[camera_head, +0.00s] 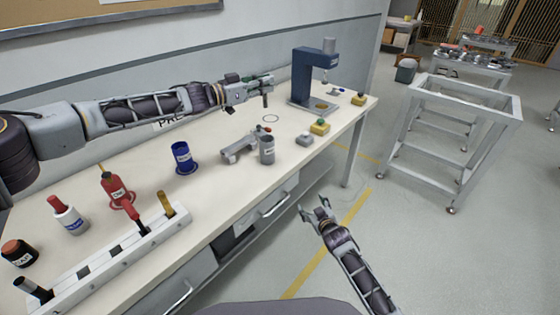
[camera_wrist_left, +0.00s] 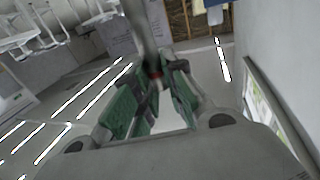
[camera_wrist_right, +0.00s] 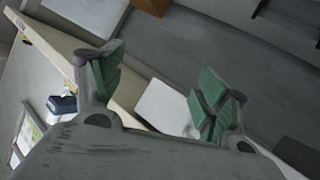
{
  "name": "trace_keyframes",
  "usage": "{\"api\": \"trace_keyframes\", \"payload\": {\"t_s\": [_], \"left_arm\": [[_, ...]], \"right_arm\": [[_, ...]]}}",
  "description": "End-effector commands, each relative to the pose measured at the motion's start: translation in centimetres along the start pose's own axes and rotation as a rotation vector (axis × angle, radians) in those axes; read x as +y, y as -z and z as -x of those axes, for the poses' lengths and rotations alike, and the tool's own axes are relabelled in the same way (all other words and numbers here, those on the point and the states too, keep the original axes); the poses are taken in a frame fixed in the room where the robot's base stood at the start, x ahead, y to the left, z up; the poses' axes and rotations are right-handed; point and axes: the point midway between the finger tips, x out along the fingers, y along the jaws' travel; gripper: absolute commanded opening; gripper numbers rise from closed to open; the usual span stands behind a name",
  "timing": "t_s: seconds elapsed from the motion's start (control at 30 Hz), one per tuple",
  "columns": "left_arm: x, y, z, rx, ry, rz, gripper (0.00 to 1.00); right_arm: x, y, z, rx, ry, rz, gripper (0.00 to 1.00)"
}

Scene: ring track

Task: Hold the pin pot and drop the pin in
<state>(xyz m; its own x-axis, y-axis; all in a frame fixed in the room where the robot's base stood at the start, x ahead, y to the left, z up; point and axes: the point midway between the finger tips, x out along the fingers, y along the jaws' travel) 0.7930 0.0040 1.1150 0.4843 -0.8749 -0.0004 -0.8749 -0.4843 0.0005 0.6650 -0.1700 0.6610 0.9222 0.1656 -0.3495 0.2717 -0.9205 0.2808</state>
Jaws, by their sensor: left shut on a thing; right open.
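My left gripper (camera_head: 262,84) is over the back part of the bench, to the left of the blue press. It is shut on a slim grey pin (camera_wrist_left: 141,30), which hangs below the fingers in the head view. A blue pot (camera_head: 183,158) with a white label stands upright on the bench in a blue ring. A grey cup (camera_head: 267,150) stands farther right, beside a grey fixture. I cannot tell which of the two is the pin pot. My right gripper (camera_head: 318,207) is open and empty, in front of the bench over the floor.
A blue press (camera_head: 316,75) stands at the far end of the bench. Yellow button boxes (camera_head: 320,128) stand near the front edge. A white rack (camera_head: 110,255), a red bottle (camera_head: 115,190) and a white bottle (camera_head: 67,216) are at the near end.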

Motion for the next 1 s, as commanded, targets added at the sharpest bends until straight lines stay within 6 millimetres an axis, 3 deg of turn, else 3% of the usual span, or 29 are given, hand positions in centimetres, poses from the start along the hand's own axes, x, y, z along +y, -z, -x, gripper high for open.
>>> {"api": "trace_keyframes", "payload": {"t_s": [0.03, 0.37, 0.7, 1.0], "left_arm": [[0.0, 0.1, 0.0, 0.001, 0.0, 0.0, 0.0], [0.0, 0.1, 0.0, 0.001, 0.0, 0.0, 0.0], [0.0, 0.1, 0.0, 0.001, 0.0, 0.0, 0.0], [0.0, 0.1, 0.0, 0.001, 0.0, 0.0, 0.0]], "right_arm": [[0.4, 2.0, -0.2, 0.035, -0.004, 0.009, 0.74], [2.2, 13.7, -0.1, 0.25, -0.026, 0.068, 0.74], [3.5, 25.4, 2.1, 0.471, -0.044, 0.13, 0.74], [3.4, 31.9, 4.5, 0.598, -0.042, 0.146, 0.74]]}}
